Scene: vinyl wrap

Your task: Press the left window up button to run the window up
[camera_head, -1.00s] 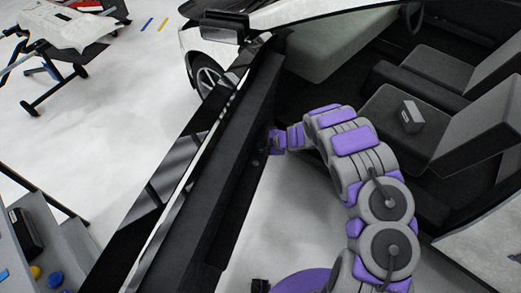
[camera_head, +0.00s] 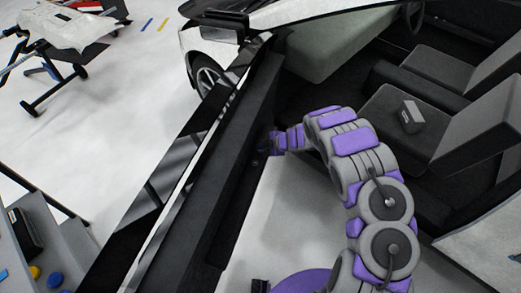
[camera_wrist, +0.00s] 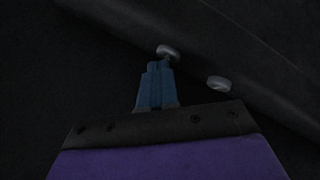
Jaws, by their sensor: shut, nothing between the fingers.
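The open car door (camera_head: 205,190) runs diagonally across the head view, its dark inner panel facing my arm. My gripper (camera_head: 268,143) is at that panel; the arm hides part of its fingers' surroundings. In the wrist view my blue fingers (camera_wrist: 159,66) are together and empty. Their tips are at a small silver button (camera_wrist: 168,51) on the dark panel and overlap its lower edge. I cannot tell whether they touch it or press it. A second silver button (camera_wrist: 218,83) sits to the lower right, clear of the fingers. No label tells the buttons apart, and the window glass is hard to make out.
The car seats (camera_head: 400,115) are at the right, with a small dark box (camera_head: 411,116) on one. A cart (camera_head: 62,45) stands at the upper left. A grey bench (camera_head: 50,235) with a black case is at the lower left. White floor lies between them.

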